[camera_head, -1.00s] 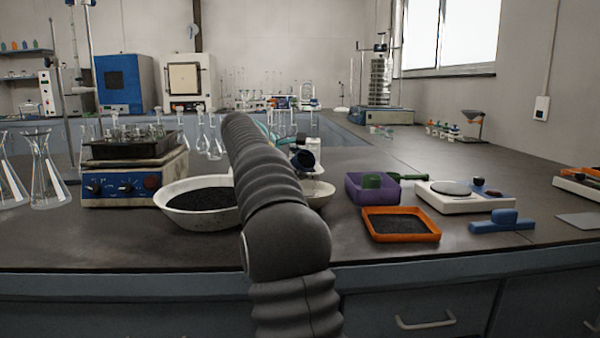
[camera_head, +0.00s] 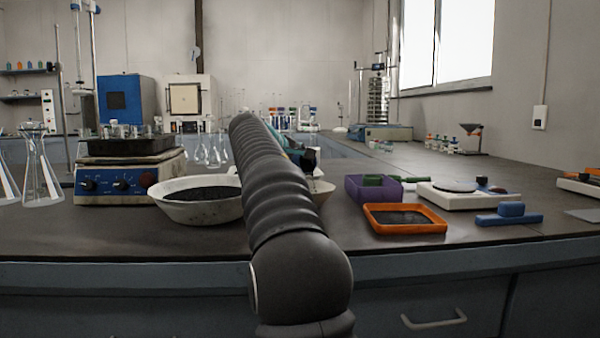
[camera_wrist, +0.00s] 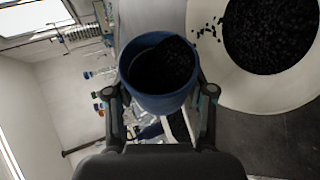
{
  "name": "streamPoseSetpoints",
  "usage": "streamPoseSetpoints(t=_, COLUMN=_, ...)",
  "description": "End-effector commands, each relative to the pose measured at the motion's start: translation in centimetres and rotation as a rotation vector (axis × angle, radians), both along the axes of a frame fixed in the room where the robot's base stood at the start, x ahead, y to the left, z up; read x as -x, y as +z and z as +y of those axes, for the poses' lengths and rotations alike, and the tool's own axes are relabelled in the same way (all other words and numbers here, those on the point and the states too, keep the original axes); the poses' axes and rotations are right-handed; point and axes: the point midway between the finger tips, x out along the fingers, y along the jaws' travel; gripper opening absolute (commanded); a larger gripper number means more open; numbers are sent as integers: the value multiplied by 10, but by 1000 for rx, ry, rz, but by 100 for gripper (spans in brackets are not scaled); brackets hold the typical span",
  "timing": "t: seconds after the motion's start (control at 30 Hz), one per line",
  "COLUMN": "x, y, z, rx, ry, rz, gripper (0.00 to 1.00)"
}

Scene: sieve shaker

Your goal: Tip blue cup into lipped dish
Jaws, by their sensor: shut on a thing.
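My gripper (camera_wrist: 160,112) is shut on the blue cup (camera_wrist: 152,101), one finger on each side. The cup is tilted and dark granules (camera_wrist: 172,66) show inside it. In the head view the cup (camera_head: 309,160) is a small dark shape past my arm, which hides most of it. A pale dish (camera_wrist: 205,70) with a broad rim lies at the upper right of the wrist view, beside the cup in the picture. It holds a dark granule heap, and a few grains lie on its rim.
A white bowl (camera_head: 190,213) of dark granules stands left of my arm, near a hotplate (camera_head: 130,185) and glass flasks. To the right are an orange tray (camera_head: 405,228), a purple box (camera_head: 360,193), a balance (camera_head: 470,197) and a blue tool (camera_head: 510,218).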

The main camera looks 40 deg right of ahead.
Motion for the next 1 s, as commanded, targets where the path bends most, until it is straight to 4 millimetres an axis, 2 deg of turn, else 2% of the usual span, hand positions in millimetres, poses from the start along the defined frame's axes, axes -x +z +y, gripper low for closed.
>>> streamPoseSetpoints(t=0.27, x=3, y=-5, z=0, rx=2, ry=-1, rz=-111, gripper=16)
streamPoseSetpoints(t=0.6, x=12, y=5, z=0, rx=5, ry=0, rz=-400, gripper=16)
streamPoseSetpoints(t=1.0, x=14, y=7, z=0, rx=8, ry=-1, rz=-499, gripper=16)
